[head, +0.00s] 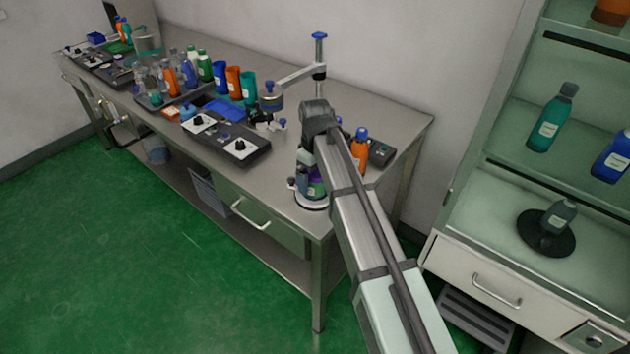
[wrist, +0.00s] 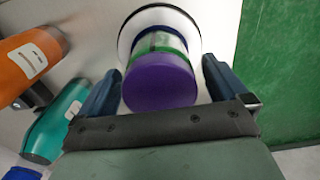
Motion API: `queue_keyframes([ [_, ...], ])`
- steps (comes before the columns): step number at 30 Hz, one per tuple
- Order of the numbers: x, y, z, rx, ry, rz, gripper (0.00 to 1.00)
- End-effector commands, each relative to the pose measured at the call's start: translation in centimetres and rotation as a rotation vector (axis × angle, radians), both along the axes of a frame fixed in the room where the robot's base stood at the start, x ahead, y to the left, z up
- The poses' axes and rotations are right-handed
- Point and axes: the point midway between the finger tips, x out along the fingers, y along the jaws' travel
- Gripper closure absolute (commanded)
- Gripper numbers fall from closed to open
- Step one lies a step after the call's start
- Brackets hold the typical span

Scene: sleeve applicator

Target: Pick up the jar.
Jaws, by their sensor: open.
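The jar (wrist: 160,82) has a purple lid and a green band below it. It stands on a round white disc (wrist: 187,24) with a dark rim. In the head view the jar (head: 317,187) shows in part at the near right end of the bench, on the disc (head: 311,204), partly hidden by my arm. My gripper (wrist: 158,88) is open, with one blue finger on each side of the jar's lid. A gap shows at the right finger; the left finger is close to the lid. Whether it touches cannot be told. The gripper (head: 304,186) also shows in the head view.
An orange bottle (wrist: 28,66) and a teal one (wrist: 58,120) lie left of my gripper in the wrist view. An orange bottle with a blue cap (head: 359,150) stands behind my arm. A clamp stand (head: 319,60) rises behind. The bench's front edge is close by.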

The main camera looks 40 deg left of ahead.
Motion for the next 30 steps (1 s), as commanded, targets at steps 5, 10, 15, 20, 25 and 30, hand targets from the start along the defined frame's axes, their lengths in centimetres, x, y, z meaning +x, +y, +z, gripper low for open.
queue_keyframes([
  [5, 0.00, 0.00, 0.03, 0.000, 0.000, 0.000, 0.11],
  [10, 0.00, 0.01, 0.05, 0.000, 0.000, 0.000, 0.27],
  [15, 0.00, 0.00, 0.05, 0.000, 0.000, 0.000, 0.43],
  [20, -0.01, 0.00, 0.06, 0.000, 0.000, 0.000, 0.58],
  [25, 0.01, 0.01, 0.08, 0.000, 0.000, 0.000, 0.66],
  [30, 0.01, 0.02, 0.25, 0.000, 0.000, 0.000, 0.66],
])
